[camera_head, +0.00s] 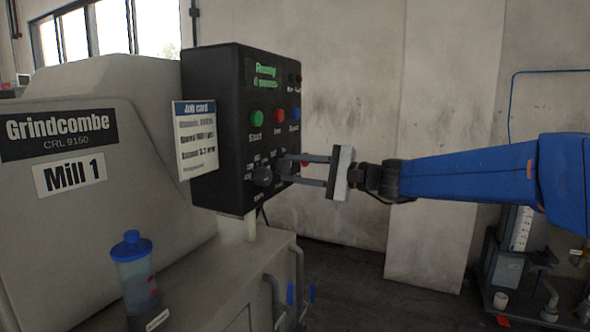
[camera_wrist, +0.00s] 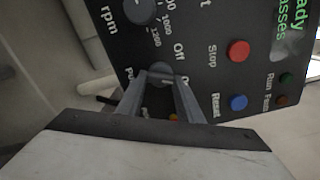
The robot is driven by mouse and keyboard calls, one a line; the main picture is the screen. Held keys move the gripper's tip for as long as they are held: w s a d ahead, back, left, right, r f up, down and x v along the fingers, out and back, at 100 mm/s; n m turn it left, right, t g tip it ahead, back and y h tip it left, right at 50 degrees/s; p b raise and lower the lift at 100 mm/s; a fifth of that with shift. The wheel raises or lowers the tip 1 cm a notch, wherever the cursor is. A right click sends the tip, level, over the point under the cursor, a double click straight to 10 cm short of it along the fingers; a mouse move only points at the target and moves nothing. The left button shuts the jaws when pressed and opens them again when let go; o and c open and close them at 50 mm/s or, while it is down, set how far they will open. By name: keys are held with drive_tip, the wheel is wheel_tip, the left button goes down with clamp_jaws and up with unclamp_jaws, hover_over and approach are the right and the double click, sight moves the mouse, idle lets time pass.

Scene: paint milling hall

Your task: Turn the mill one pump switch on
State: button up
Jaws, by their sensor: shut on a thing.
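The Mill 1 control box (camera_head: 215,120) is a black panel on the mill. The pump switch is a small dark knob that shows in the wrist view (camera_wrist: 160,69), beside the "Off" label and a partly hidden "O…" label. A partly hidden "Pu…" label stands on its other side. My gripper (camera_head: 287,169) reaches the lower panel from the right, and its two fingers are shut on the knob, as the wrist view (camera_wrist: 160,80) shows. The fingers cover part of the knob, and I cannot tell which way it points.
The rpm dial (camera_head: 262,176) is close beside the switch. Green start (camera_head: 257,117), red stop (camera_head: 279,115) and blue reset (camera_head: 294,114) buttons sit above. A small display (camera_head: 264,74) glows green. A job card (camera_head: 195,138) hangs at the box's left. A blue-capped jar (camera_head: 135,275) stands below.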

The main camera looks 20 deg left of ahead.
drive_tip(key=shift+f+m, duration=0.1)
drive_tip(key=shift+m, duration=0.4)
drive_tip(key=o, duration=1.1)
drive_tip(key=d, duration=0.5)
drive_tip(key=s+d, duration=0.1)
drive_tip(key=d, duration=1.1)
drive_tip(key=shift+s+d, duration=0.15)
drive_tip(key=shift+d, duration=0.1)
